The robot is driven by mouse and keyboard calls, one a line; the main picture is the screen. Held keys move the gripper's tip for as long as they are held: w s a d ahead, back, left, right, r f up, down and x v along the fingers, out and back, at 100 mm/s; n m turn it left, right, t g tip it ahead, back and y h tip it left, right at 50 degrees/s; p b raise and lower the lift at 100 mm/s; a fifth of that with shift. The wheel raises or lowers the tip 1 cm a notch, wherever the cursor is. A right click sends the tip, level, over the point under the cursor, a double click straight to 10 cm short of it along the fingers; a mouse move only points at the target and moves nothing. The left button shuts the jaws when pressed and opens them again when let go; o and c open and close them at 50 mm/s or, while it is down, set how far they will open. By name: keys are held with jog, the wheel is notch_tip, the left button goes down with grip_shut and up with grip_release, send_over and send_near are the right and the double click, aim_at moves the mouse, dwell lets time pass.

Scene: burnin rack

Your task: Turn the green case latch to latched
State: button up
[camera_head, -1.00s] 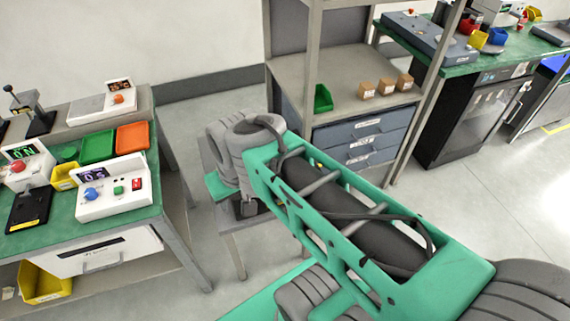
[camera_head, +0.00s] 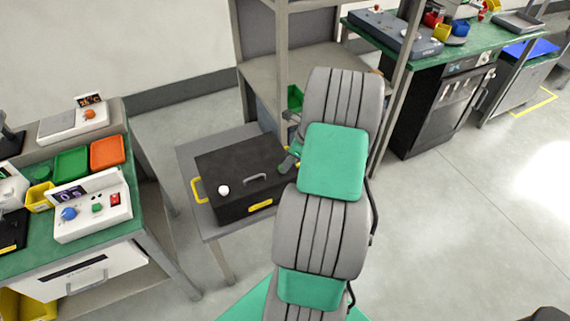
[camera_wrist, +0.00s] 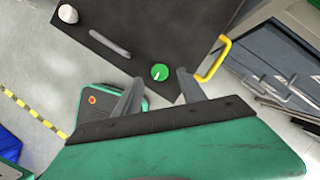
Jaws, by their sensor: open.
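The case is a black box (camera_head: 240,175) with a grey handle on its lid, standing on a small grey table (camera_head: 190,150). The green case latch (camera_wrist: 160,72) is a small round knob with a pale mark, near one corner of the black lid in the wrist view. I cannot tell from the mark whether it is latched. My gripper (camera_wrist: 160,77) is open and empty, with one finger on each side of the green latch. Contact cannot be judged. In the head view my arm covers the right end of the case, and the green latch is not clearly seen.
A white knob (camera_head: 223,190) sits on the lid's other end. Yellow handles (camera_head: 197,190) stick out at the case's ends. A green-topped bench (camera_head: 110,235) with devices and bins stands left; a shelf rack (camera_head: 262,75) stands behind. Open floor lies right.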

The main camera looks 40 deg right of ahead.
jog(key=shift+x, duration=1.55)
jog(key=shift+c, duration=0.3)
grip_shut()
